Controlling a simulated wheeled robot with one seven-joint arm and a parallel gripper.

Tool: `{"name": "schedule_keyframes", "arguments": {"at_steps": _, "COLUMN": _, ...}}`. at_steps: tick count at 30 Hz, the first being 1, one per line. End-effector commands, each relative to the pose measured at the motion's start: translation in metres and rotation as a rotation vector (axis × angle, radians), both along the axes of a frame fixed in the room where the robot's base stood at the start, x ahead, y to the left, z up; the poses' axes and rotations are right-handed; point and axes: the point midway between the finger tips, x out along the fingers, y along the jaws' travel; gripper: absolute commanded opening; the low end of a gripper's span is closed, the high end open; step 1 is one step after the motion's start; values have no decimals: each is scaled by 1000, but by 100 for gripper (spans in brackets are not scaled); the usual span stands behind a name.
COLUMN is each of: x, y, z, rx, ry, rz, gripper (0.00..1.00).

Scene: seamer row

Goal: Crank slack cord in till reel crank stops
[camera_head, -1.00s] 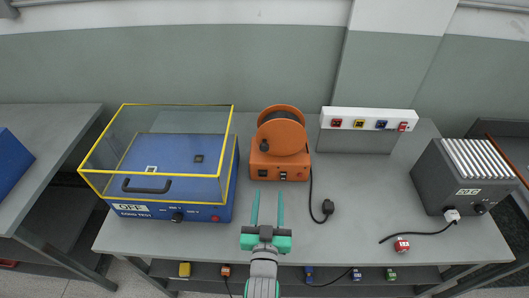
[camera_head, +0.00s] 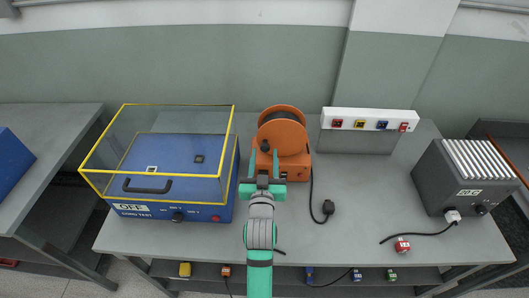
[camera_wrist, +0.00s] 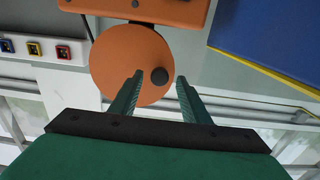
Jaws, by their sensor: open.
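The orange cord reel (camera_head: 283,128) stands on the bench behind my gripper, and its round orange face (camera_wrist: 125,60) fills the middle of the wrist view. A dark round crank knob (camera_wrist: 159,76) sticks out from that face. My gripper (camera_head: 265,154) is open in front of the reel. In the wrist view its fingertips (camera_wrist: 160,80) appear on either side of the knob, with gaps showing; I cannot tell how deep it sits between them. A black cord (camera_head: 312,185) runs from the reel's right side to a black plug (camera_head: 328,207) on the bench.
A blue tester with a yellow-framed clear cover (camera_head: 160,208) stands left of the reel. A white socket panel (camera_head: 368,114) is behind to the right, and a dark grey box (camera_head: 453,185) stands far right. The bench between the plug and that box is mostly clear.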

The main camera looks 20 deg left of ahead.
Motion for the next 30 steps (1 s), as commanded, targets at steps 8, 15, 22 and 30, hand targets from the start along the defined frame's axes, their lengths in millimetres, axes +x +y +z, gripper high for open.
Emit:
{"name": "schedule_keyframes", "arguments": {"at_steps": 8, "x": 20, "y": 6, "z": 0, "rx": 0, "ry": 0, "rz": 0, "gripper": 43}}
{"name": "schedule_keyframes", "arguments": {"at_steps": 15, "x": 21, "y": 6, "z": 0, "rx": 0, "ry": 0, "rz": 0, "gripper": 43}}
{"name": "schedule_keyframes", "arguments": {"at_steps": 22, "x": 21, "y": 6, "z": 0, "rx": 0, "ry": 0, "rz": 0, "gripper": 0}}
{"name": "schedule_keyframes", "arguments": {"at_steps": 30, "x": 23, "y": 10, "z": 0, "rx": 8, "ry": 2, "rz": 5, "gripper": 0}}
